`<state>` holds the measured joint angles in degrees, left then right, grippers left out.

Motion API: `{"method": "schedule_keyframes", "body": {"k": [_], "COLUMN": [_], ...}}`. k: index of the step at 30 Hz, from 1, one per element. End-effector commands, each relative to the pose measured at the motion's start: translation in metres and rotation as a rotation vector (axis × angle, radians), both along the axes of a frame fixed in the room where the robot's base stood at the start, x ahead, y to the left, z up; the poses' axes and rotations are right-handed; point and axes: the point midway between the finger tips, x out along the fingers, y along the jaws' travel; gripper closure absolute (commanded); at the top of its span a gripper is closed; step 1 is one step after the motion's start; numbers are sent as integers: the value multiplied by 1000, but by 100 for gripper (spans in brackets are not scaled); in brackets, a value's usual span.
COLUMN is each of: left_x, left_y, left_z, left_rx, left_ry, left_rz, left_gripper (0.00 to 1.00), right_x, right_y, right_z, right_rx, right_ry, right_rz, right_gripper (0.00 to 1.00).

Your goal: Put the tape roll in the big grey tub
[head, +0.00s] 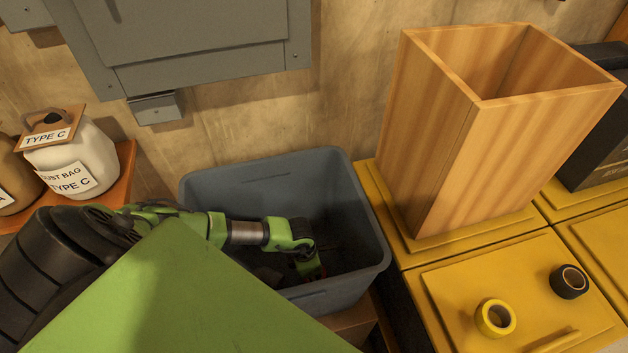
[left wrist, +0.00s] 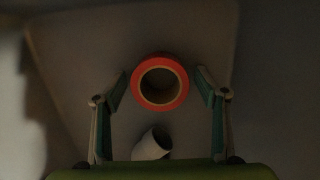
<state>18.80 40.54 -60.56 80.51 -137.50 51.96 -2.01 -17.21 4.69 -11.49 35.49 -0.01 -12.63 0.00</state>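The big grey tub (head: 215,182) stands against the wall in the middle of the head view. My left arm reaches over its near left side, and the left gripper (head: 307,264) is down inside it. In the left wrist view, an orange-red tape roll (left wrist: 160,105) shows ring-on between the fingers of the left gripper (left wrist: 162,84). The fingers are spread, with a gap on each side of the roll. In the head view a bit of orange-red shows beside the gripper in the dark tub. My right gripper is not in view.
A yellow tape roll (head: 495,317) and a black one (head: 568,281) lie on the yellow cabinet at right. A tall wooden bin (head: 430,130) stands behind them. A white cylinder (left wrist: 152,144) lies near the orange-red roll.

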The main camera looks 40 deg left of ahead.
Motion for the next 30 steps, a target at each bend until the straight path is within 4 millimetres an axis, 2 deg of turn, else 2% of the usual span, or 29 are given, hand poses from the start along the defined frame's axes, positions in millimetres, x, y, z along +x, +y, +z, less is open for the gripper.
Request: {"method": "schedule_keyframes", "body": {"k": [8, 21, 27, 30], "left_x": [0, -9, -12, -13], "left_y": [1, 9, 12, 12], "left_z": [9, 88, 113, 120], "left_rx": [1, 1, 2, 1], "left_ry": [-1, -2, -2, -1], "left_rz": [0, -2, 0, -1], "left_gripper": [34, 34, 34, 34], "right_x": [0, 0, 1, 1], "right_y": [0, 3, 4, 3], "right_z": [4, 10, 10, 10], "right_rx": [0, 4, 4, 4], "right_ry": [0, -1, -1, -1], "right_rz": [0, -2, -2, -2], "right_gripper": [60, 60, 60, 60]}}
